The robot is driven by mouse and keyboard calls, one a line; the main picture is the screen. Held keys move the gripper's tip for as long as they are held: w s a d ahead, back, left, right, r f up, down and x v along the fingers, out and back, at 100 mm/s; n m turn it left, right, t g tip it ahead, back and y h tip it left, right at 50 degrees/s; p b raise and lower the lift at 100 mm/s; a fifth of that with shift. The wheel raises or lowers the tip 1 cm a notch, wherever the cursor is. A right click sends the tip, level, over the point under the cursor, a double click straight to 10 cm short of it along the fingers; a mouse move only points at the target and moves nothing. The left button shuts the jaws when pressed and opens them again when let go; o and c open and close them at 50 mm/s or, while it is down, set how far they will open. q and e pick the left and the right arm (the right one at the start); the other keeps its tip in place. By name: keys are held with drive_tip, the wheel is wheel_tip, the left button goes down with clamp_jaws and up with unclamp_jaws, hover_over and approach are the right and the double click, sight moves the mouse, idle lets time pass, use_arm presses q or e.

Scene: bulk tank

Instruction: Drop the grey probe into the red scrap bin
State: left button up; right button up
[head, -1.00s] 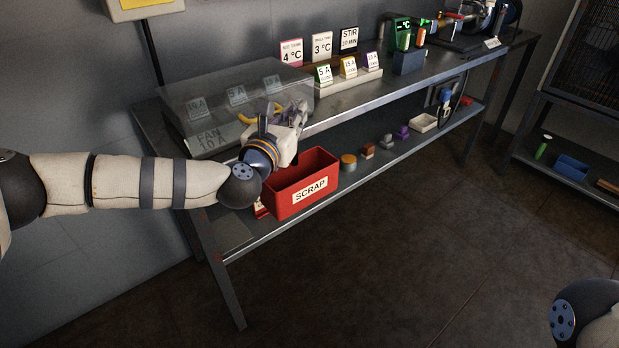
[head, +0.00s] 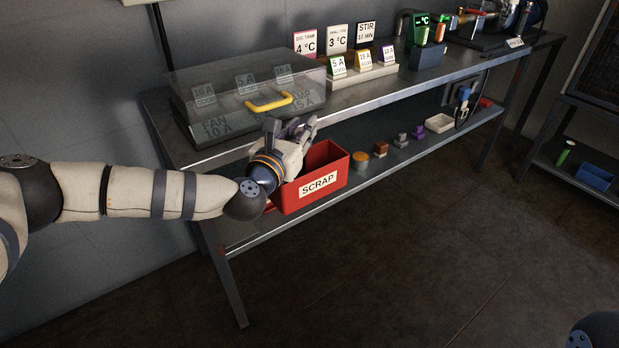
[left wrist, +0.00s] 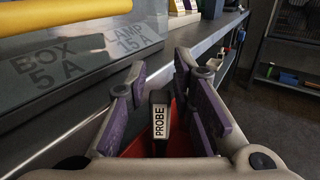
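The red scrap bin (head: 330,169), labelled SCRAP, stands on the lower shelf of the bench. My left gripper (head: 292,124) is over the bin's back left part, and its fingers are spread. In the left wrist view, the gripper (left wrist: 160,64) is open, with a purple pad on each finger. The probe (left wrist: 159,122), dark with a white PROBE label, shows between the fingers with a gap on each side and red of the bin behind it. I cannot tell whether it is falling or resting. The probe is not clear in the head view. My right gripper is out of view.
A clear-lidded box (head: 228,88) with a yellow handle (head: 268,102) sits on the bench top, close above my left gripper. Several small parts and a white tray (head: 439,123) lie on the lower shelf right of the bin. The floor in front is clear.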

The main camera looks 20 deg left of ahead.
use_arm(q)
drive_tip(key=shift+o, duration=0.6)
drive_tip(key=shift+s, duration=0.1)
drive_tip(key=s+a, duration=0.1)
drive_tip(key=s, duration=1)
drive_tip(key=shift+s, duration=0.4)
